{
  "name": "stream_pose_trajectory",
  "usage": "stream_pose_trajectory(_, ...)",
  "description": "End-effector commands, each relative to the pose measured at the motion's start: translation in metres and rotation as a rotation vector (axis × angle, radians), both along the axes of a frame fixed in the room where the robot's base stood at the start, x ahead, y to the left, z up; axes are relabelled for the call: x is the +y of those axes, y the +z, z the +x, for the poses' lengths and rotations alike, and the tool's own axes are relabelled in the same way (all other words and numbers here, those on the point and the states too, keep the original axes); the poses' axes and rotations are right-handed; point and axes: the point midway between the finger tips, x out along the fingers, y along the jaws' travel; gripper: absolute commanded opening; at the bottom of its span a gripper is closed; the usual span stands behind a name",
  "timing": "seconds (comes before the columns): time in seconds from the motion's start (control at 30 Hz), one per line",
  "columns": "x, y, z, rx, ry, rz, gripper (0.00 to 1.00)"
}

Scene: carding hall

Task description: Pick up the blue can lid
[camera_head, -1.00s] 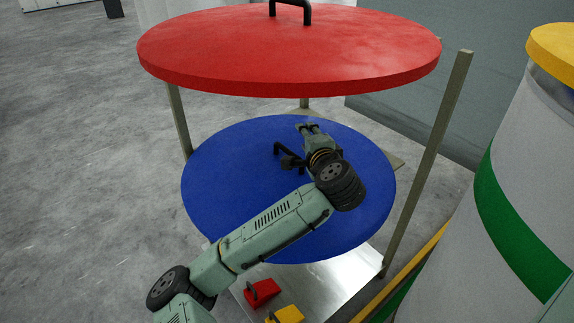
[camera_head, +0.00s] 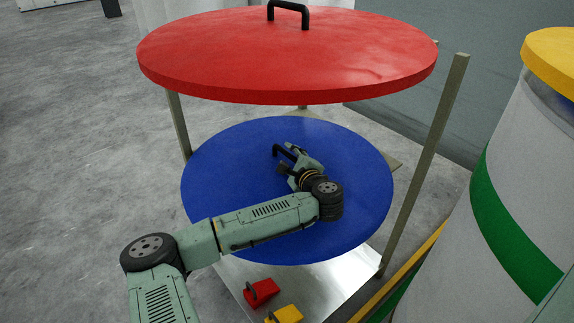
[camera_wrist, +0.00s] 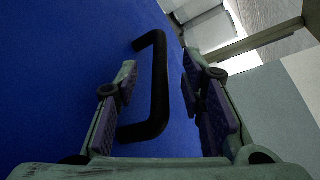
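The blue can lid (camera_head: 225,175) is a large round disc lying flat on the lower level of a stand, below the red lid. Its black handle (camera_head: 276,151) rises near the middle, partly hidden by my gripper (camera_head: 287,158), which reaches over the lid from the front right. In the wrist view the blue lid (camera_wrist: 60,75) fills the left side. The black handle (camera_wrist: 160,85) shows between the two spread fingers of my gripper (camera_wrist: 160,68), with gaps visible on both sides. My gripper is open and holds nothing.
A red lid (camera_head: 290,55) with a black handle sits on the stand's upper level, above and behind my gripper. A stand post (camera_head: 430,155) rises at the right. A yellow-topped can (camera_head: 510,180) stands at right.

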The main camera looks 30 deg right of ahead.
Motion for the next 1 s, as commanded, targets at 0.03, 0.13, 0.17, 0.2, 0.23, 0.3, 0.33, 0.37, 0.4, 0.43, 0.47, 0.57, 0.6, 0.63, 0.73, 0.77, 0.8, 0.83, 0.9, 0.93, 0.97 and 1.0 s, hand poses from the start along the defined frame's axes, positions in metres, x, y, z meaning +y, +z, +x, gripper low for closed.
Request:
stream_pose_trajectory(0.03, 0.0, 0.002, 0.009, -0.004, 0.002, 0.003, 0.36)
stream_pose_trajectory(0.13, -0.003, -0.002, 0.021, -0.002, 0.001, 0.002, 0.36)
stream_pose_trajectory(0.17, -0.004, -0.003, 0.023, -0.002, 0.0, 0.002, 0.36)
stream_pose_trajectory(0.2, -0.004, -0.005, 0.026, -0.002, 0.0, 0.001, 0.36)
stream_pose_trajectory(0.23, -0.005, -0.005, 0.027, -0.001, -0.001, 0.0, 0.36)
stream_pose_trajectory(0.3, -0.005, -0.006, 0.029, -0.001, 0.0, -0.001, 0.36)
stream_pose_trajectory(0.33, -0.005, -0.006, 0.029, -0.001, 0.0, -0.001, 0.36)
stream_pose_trajectory(0.37, -0.005, -0.006, 0.029, -0.001, 0.0, -0.001, 0.36)
stream_pose_trajectory(0.4, -0.005, -0.006, 0.029, -0.001, 0.0, -0.001, 0.36)
stream_pose_trajectory(0.43, -0.005, -0.006, 0.029, -0.001, 0.0, -0.001, 0.36)
stream_pose_trajectory(0.47, -0.005, -0.006, 0.029, -0.001, 0.0, -0.001, 0.36)
stream_pose_trajectory(0.57, -0.005, -0.006, 0.028, -0.001, 0.0, -0.001, 0.3)
stream_pose_trajectory(0.6, -0.005, -0.006, 0.028, -0.001, 0.0, -0.001, 0.28)
stream_pose_trajectory(0.63, -0.005, -0.006, 0.028, -0.001, 0.0, -0.001, 0.26)
stream_pose_trajectory(0.73, -0.005, -0.006, 0.028, -0.001, 0.0, -0.001, 0.19)
stream_pose_trajectory(0.77, -0.005, -0.006, 0.028, -0.001, 0.0, -0.001, 0.17)
stream_pose_trajectory(0.8, -0.005, -0.006, 0.028, -0.001, 0.0, -0.001, 0.14)
stream_pose_trajectory(0.83, -0.005, -0.006, 0.028, -0.001, 0.0, -0.001, 0.12)
stream_pose_trajectory(0.9, -0.005, -0.006, 0.028, -0.001, 0.0, -0.001, 0.08)
stream_pose_trajectory(0.93, -0.005, -0.006, 0.028, -0.001, 0.0, -0.001, 0.06)
stream_pose_trajectory(0.97, -0.005, -0.006, 0.028, -0.001, 0.0, -0.001, 0.04)
stream_pose_trajectory(1.0, -0.005, -0.006, 0.028, -0.001, 0.0, -0.001, 0.01)
